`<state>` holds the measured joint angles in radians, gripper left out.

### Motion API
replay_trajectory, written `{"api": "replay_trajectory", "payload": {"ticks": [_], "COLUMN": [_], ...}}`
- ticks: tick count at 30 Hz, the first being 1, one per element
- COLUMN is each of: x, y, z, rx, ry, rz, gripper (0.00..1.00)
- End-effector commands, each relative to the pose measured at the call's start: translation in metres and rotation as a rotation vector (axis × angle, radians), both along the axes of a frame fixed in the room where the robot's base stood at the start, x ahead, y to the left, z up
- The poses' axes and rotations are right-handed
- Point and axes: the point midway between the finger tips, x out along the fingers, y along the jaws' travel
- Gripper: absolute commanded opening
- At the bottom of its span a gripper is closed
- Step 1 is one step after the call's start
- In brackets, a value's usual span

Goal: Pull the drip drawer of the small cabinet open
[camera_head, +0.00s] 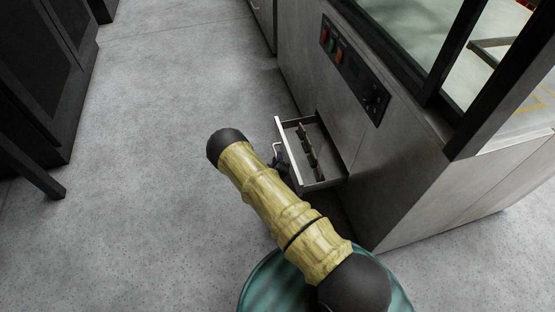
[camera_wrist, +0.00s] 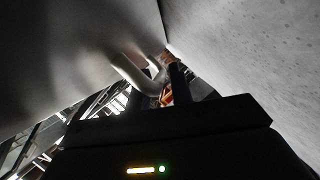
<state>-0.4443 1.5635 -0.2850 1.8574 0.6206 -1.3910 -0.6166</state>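The drip drawer (camera_head: 335,183) of the small metal cabinet (camera_head: 300,62) stands out from the cabinet front, so its inside with dark dividers shows in the head view. A pale bent handle (camera_head: 276,149) is on its outer face; it also shows as a curved bar (camera_wrist: 132,72) in the wrist view. My gripper (camera_head: 279,160) is at the handle, mostly hidden behind my arm in the head view. In the wrist view a dark finger of my gripper (camera_wrist: 178,84) is up against the handle's end. Whether the fingers close around the bar is not clear.
A control panel (camera_head: 354,70) with coloured buttons is above the drawer. A dark-framed glass unit (camera_head: 415,35) rises at the upper right. Dark furniture (camera_head: 40,75) stands at the left. The grey floor (camera_head: 150,200) between is clear.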

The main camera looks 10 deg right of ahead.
Motion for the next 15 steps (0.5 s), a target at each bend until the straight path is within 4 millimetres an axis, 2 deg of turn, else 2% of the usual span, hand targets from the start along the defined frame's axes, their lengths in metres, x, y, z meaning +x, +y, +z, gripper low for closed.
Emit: {"api": "replay_trajectory", "payload": {"ticks": [10,15], "x": [0.0,-0.01], "y": [0.0,0.004], "z": [0.001,0.005], "rx": [0.001,-0.001], "ry": [-0.002,0.0], "rz": [0.001,0.002], "gripper": [0.32,0.32]}}
